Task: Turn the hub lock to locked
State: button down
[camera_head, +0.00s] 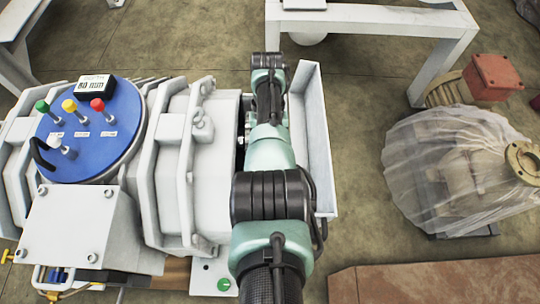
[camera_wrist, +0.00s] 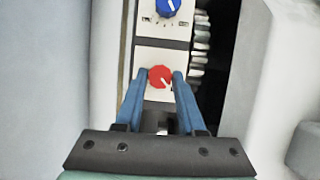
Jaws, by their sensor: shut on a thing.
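In the wrist view a red knob (camera_wrist: 158,75) with a white pointer mark sits on a pale panel plate (camera_wrist: 155,56). The pointer mark is at the knob's lower right. My gripper (camera_wrist: 160,73) has its two blue fingers on either side of the red knob, shut on it. A blue knob (camera_wrist: 168,8) with a white mark sits on a separate plate above. I see no readable label naming the hub lock. In the head view my arm reaches over the machine's right end and the gripper is hidden.
A toothed metal gear (camera_wrist: 200,45) and a dark gap lie right of the panel. The large grey machine (camera_head: 175,175) has a blue disc (camera_head: 88,150) with coloured levers. A grey upright panel (camera_head: 315,130) stands close right of my arm. A plastic-wrapped unit (camera_head: 455,165) stands farther right.

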jog(key=shift+n+h, duration=0.4)
jog(key=shift+n, duration=0.4)
jog(key=c, duration=0.5)
grip_release()
jog(key=b+v, duration=0.1)
jog(key=v, duration=1.2)
jog(key=shift+s, duration=0.15)
